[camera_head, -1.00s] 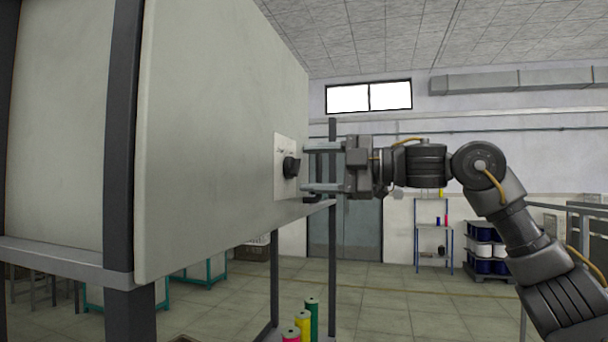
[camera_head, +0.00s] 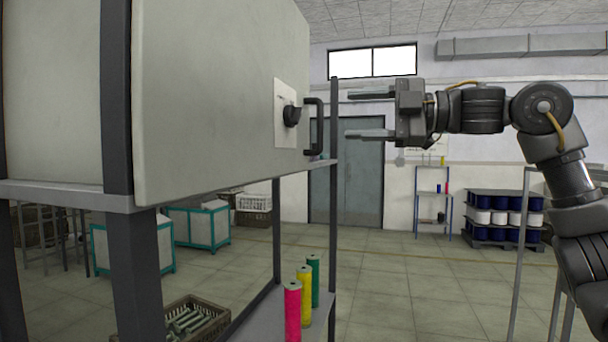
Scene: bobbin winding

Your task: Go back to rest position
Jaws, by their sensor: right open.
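My right gripper (camera_head: 352,116) is open and empty, its two fingers pointing left. It hangs in the air to the right of the large grey cabinet (camera_head: 215,95), apart from it. The cabinet's near face carries a black knob (camera_head: 291,116) on a white plate and a black handle (camera_head: 317,127). A gap shows between the fingertips and the handle. My left gripper is not in the picture.
Pink (camera_head: 292,312), yellow (camera_head: 304,297) and green (camera_head: 313,280) bobbins stand on a shelf below the cabinet. A crate (camera_head: 205,322) sits at the lower left. A rack (camera_head: 432,205) and stacked spools (camera_head: 492,218) stand far right. Open floor lies between.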

